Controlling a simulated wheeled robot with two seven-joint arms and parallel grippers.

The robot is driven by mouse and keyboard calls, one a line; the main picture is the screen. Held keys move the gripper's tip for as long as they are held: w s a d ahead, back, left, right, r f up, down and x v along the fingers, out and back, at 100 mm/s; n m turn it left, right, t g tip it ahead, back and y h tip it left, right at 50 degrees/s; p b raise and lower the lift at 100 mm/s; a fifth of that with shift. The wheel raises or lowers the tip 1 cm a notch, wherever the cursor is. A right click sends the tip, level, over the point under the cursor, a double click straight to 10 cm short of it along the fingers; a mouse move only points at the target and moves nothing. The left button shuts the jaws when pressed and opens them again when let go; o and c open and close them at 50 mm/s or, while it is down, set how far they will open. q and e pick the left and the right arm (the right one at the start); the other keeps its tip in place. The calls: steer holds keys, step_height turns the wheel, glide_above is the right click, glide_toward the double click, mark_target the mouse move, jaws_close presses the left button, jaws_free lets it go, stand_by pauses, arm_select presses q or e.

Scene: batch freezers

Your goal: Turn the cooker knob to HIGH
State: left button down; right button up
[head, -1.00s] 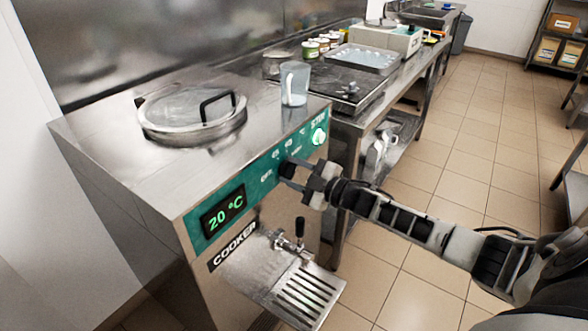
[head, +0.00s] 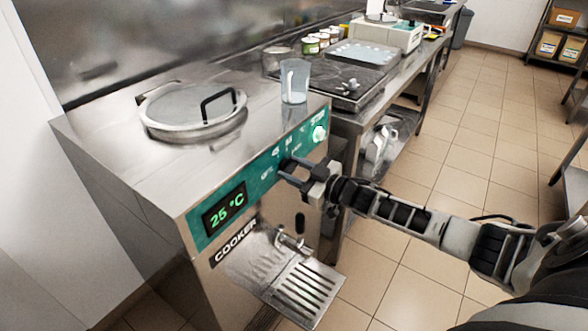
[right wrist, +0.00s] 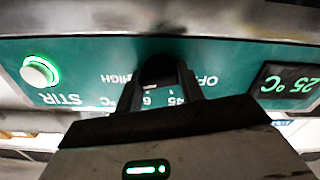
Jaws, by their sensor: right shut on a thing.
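The cooker (head: 165,225) is a steel cabinet with a green control panel (head: 255,178) on its front. My right gripper (head: 287,166) is at the panel, its two fingers shut around the dark knob (right wrist: 158,68), which shows between them in the right wrist view. That view sees the panel upside down, with HIGH and OFF printed on either side of the knob. The fingers cover much of the knob, and I cannot tell where its pointer stands. The display (head: 224,209) reads 25 °C. My left gripper is not in view.
The STIR button (head: 319,134) glows green right of the knob. A drip tray (head: 303,290) and tap (head: 292,240) jut out below. A clear jug (head: 295,82) and a round lid (head: 193,110) are on top. The tiled floor at the right is open.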

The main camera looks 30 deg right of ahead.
stand_by(0.3)
steer(key=o, duration=1)
steer(key=v, duration=1.6)
